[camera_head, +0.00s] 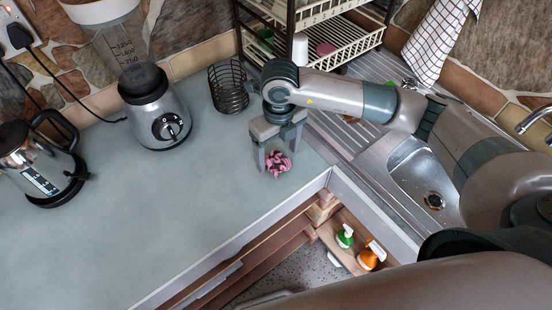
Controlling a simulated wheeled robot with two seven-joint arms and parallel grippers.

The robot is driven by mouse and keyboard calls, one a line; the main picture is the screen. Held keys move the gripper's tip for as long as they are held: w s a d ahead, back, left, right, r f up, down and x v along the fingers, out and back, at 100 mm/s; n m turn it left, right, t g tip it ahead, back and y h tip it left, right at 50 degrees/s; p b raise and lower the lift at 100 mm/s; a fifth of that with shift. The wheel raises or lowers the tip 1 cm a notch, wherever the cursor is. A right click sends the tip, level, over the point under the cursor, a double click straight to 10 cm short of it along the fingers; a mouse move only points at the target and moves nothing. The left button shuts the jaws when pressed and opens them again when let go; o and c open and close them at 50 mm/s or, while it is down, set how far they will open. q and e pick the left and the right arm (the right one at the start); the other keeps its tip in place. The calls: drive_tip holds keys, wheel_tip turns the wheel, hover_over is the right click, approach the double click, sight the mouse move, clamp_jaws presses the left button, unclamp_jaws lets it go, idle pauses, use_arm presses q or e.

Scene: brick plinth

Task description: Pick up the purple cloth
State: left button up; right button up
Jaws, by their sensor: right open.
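The purple cloth (279,164) is a small crumpled pinkish-purple bundle on the grey-green countertop, near the corner beside the sink unit. My right gripper (278,160) reaches in from the right and points down at the cloth. Its two fingers are apart, one to the left of the cloth and one behind its right side. I cannot tell whether the fingers touch the cloth. My left gripper is not in view.
A blender (154,112) and a kettle (38,165) stand on the left. A black wire holder (229,88) is behind the gripper. A dish rack (335,42) and a steel sink (425,170) are on the right. The counter (185,220) is clear left of the cloth.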

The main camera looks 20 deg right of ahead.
sight(277, 160)
drive_tip(key=shift+f+p, duration=0.6)
drive_tip(key=shift+f, duration=1)
drive_tip(key=c, duration=1.1)
